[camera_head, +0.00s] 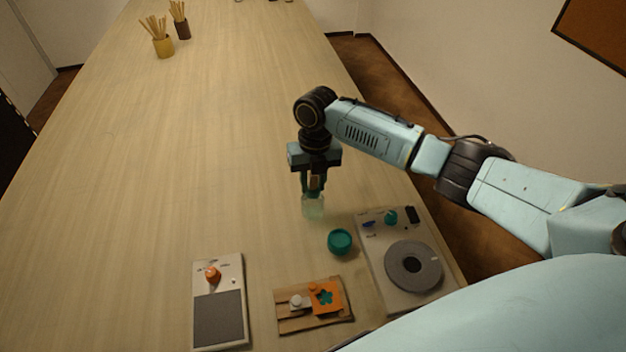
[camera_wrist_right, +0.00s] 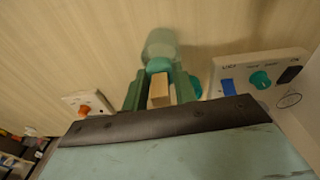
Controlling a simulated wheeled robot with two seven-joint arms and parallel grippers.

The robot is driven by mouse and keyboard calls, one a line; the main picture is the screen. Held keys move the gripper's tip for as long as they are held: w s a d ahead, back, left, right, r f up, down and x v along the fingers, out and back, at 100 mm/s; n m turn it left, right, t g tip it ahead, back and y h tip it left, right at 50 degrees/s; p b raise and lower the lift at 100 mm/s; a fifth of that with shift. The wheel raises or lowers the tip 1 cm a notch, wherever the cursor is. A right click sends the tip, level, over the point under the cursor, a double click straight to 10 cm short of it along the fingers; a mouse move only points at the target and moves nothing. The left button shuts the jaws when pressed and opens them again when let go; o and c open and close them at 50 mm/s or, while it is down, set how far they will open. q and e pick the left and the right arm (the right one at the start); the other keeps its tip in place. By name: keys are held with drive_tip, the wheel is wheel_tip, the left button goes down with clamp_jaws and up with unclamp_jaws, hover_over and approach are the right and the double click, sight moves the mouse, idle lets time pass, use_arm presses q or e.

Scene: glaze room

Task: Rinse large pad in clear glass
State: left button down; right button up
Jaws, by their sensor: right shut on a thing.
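My right gripper (camera_head: 313,188) points down over the clear glass (camera_head: 313,208). It is shut on the pad, whose tan wooden handle (camera_wrist_right: 159,92) shows between the fingers in the right wrist view. A rounded teal end (camera_wrist_right: 158,65) shows just past the handle, at the mouth of the clear glass (camera_wrist_right: 160,43). I cannot tell how deep the pad is in the glass, and the fingers hide part of it. My left gripper is not in view.
A teal cup (camera_head: 339,241) stands close to the glass, near a panel with a grey disc (camera_head: 388,292). A wooden board with an orange stencil (camera_head: 326,299) and a device with an orange knob (camera_head: 219,320) lie nearer. Brush pots (camera_head: 163,46) stand far left. The table's left side is clear.

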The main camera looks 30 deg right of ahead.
drive_tip(key=shift+f+b, duration=0.55)
drive_tip(key=shift+f, duration=0.25)
